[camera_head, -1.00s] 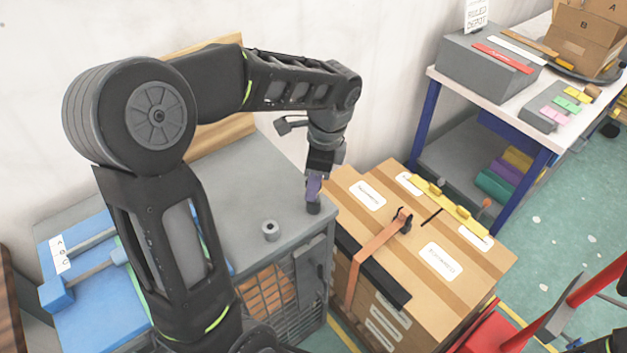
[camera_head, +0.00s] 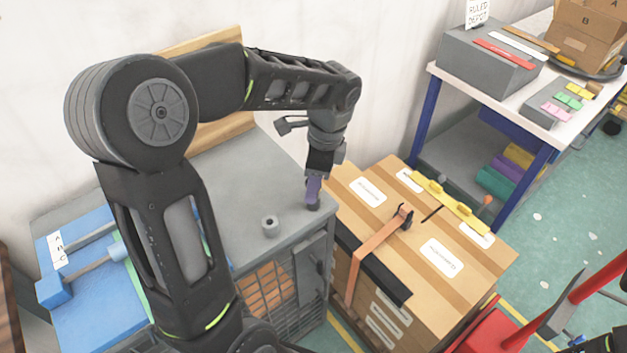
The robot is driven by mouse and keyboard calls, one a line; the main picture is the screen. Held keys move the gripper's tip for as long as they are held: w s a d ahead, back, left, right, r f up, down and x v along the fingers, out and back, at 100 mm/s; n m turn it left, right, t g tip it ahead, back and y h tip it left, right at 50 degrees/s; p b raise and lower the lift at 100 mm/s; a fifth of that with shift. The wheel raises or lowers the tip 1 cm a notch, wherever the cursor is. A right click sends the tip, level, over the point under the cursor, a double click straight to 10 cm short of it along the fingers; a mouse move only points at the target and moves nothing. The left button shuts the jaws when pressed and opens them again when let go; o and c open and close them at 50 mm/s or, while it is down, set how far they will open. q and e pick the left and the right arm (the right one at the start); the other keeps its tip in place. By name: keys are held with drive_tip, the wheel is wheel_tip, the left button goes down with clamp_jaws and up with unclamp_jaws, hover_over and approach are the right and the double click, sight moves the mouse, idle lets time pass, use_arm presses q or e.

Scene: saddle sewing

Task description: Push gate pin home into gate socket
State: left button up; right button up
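The grey cabinet (camera_head: 245,180) has a wire-mesh gate (camera_head: 285,292) on its front. My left gripper (camera_head: 316,178) points down right at the purple piece's upper end. Its fingers cannot be made out apart from the purple piece, so its grip is unclear. A separate grey ring with a hole (camera_head: 270,226) stands to the left on the top.
A strapped carton (camera_head: 445,225) with a yellow bar (camera_head: 450,205) stands close on the cabinet's right. A blue fixture (camera_head: 85,290) lies at left. A workbench (camera_head: 490,105) stands behind right, and red framing (camera_head: 560,310) is at lower right.

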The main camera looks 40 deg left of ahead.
use_arm(q)
drive_tip(key=shift+o, duration=1)
drive_tip(key=r, duration=0.5)
drive_tip(key=d+r, duration=0.1)
drive_tip(key=r, duration=0.2)
drive_tip(key=shift+w+b, duration=0.25)
drive_tip(key=shift+b, duration=0.1)
drive_tip(key=shift+f, duration=0.1)
drive_tip(key=shift+w, duration=0.1)
